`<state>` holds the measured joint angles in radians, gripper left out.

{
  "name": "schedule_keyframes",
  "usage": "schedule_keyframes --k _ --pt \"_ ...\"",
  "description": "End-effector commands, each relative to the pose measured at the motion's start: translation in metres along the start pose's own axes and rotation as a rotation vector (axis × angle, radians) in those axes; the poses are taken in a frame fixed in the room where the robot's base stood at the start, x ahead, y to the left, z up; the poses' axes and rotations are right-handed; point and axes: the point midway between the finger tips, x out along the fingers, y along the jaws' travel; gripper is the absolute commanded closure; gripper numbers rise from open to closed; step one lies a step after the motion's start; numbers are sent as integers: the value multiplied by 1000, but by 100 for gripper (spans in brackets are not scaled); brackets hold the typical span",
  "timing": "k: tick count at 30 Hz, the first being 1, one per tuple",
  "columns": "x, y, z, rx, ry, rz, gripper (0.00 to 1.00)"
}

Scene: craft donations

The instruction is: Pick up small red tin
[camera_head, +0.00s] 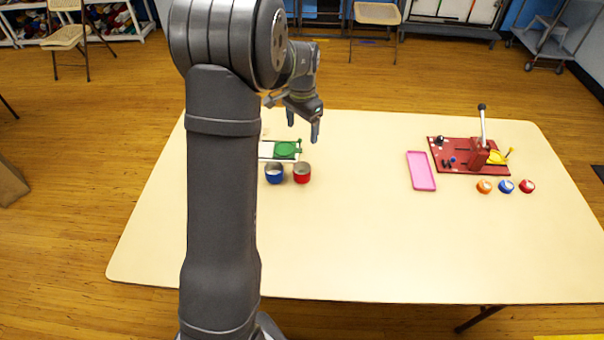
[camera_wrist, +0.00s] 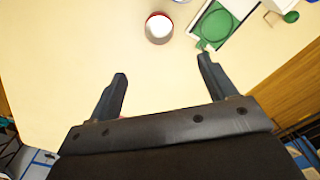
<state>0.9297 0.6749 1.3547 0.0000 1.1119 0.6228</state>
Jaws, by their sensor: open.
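A red open-topped tin (camera_head: 302,177) stands upright on the table, close beside a blue tin (camera_head: 274,177) on its left. In the wrist view the red tin (camera_wrist: 158,29) is near the top, beyond my fingertips, with its pale inside showing. My gripper (camera_head: 303,125) is above the table behind the tins in the head view. It is open and empty, with both fingers also showing in the wrist view (camera_wrist: 162,68). A smaller round red item (camera_head: 527,186) lies at the right in a row with blue and orange ones.
A green round piece on a white frame (camera_head: 285,150) sits right behind the tins, close to my gripper. A pink tray (camera_head: 421,171) and a red board with an upright lever (camera_head: 468,157) are at the right. The table front (camera_head: 370,250) is clear.

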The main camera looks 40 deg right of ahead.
Motion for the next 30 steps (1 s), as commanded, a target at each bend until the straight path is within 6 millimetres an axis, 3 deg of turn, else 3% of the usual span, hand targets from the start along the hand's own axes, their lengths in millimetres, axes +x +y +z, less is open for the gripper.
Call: schedule_keyframes --k 8,22,30 --pt "12 0 0 176 -1 1 23" --pt "106 1 1 176 -3 3 23" --pt "128 0 0 175 0 0 23"
